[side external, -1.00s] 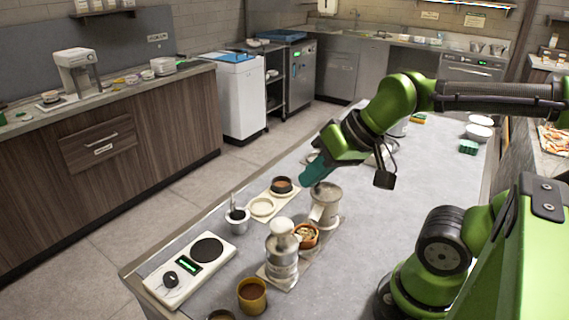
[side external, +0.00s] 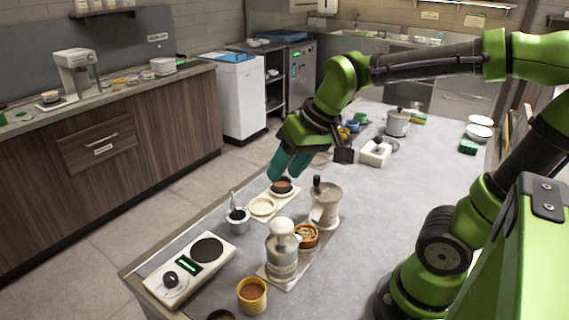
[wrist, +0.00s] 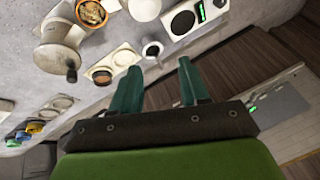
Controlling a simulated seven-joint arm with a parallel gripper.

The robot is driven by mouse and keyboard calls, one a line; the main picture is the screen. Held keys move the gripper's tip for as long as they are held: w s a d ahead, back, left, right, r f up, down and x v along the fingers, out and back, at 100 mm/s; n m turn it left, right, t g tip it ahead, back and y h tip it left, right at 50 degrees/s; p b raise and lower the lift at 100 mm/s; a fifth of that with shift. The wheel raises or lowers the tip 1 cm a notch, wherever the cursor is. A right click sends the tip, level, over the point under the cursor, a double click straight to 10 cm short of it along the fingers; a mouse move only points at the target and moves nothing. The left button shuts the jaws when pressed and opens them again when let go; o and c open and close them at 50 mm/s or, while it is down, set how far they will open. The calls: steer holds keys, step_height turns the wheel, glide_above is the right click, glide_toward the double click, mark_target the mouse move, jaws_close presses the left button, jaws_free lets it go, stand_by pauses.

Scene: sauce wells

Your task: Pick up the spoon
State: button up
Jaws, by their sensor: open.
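A small metal cup (side external: 238,222) stands near the left edge of the work table, with a thin handle, seemingly the spoon's (side external: 232,200), sticking up from it. In the wrist view the cup (wrist: 152,49) lies just beyond my fingertips, and the handle (wrist: 158,62) points toward the gap between them. The bowl of the spoon is hidden. My gripper (side external: 286,172) is open and empty, above and behind the cup in the side view, near a tray with round wells. It also shows in the wrist view (wrist: 159,72), its two teal fingers apart.
A white scale (side external: 190,268) with a dark round plate stands in front of the cup. A pale tray (side external: 262,207) with a dark-rimmed dish is beside it. A grinder (side external: 325,205), a steel press (side external: 282,255) and an orange-brown cup (side external: 251,296) stand to the right.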

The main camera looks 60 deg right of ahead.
mark_target(231, 190)
steer(key=w+d+n+g+h, duration=0.25)
steer(key=w+g, duration=0.25)
steer(key=w, duration=1.4)
steer(key=shift+n+y, duration=0.45)
steer(key=shift+n, duration=0.2)
steer(key=f, duration=1.1)
steer(key=s+f, duration=0.1)
steer(key=f, duration=0.4)
steer(key=shift+a+f, duration=0.25)
jaws_close()
